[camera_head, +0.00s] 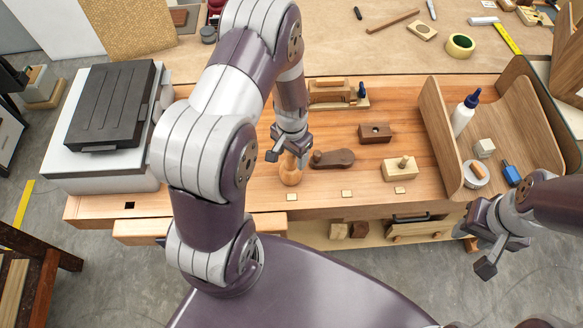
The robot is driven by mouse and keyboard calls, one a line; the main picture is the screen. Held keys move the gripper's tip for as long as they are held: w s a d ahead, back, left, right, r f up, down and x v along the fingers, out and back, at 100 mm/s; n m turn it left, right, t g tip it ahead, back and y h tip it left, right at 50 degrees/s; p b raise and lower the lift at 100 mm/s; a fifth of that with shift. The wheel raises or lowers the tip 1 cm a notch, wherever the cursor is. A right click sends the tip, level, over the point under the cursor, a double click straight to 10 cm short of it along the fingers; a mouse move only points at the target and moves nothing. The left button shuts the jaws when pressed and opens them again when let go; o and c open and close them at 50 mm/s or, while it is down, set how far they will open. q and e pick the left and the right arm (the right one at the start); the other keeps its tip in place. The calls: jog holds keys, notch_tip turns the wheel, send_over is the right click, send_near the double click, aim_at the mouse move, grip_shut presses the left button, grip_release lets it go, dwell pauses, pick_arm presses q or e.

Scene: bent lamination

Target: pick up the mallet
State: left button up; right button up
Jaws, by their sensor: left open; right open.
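A rounded, light orange wooden piece (290,174), which looks like the mallet, stands on the workbench. Its upper part is partly hidden by my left gripper (288,153). That gripper is open and points down, with its fingers at the top of the piece; I cannot tell whether they touch it. My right gripper (484,247) is open and empty, off the bench's front edge at the lower right.
A dark wooden tool (333,159) lies just right of the mallet. A curved wooden tray (446,150) holds a glue bottle (465,112). A black-lidded machine (112,105) stands left.

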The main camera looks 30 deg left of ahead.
pick_arm(q)
jog(key=shift+a, duration=0.1)
jog(key=shift+c, duration=0.4)
jog(key=shift+a, duration=0.1)
jog(key=c, duration=0.5)
grip_shut()
jog(key=shift+w, duration=0.1)
jog(key=shift+r, duration=0.1)
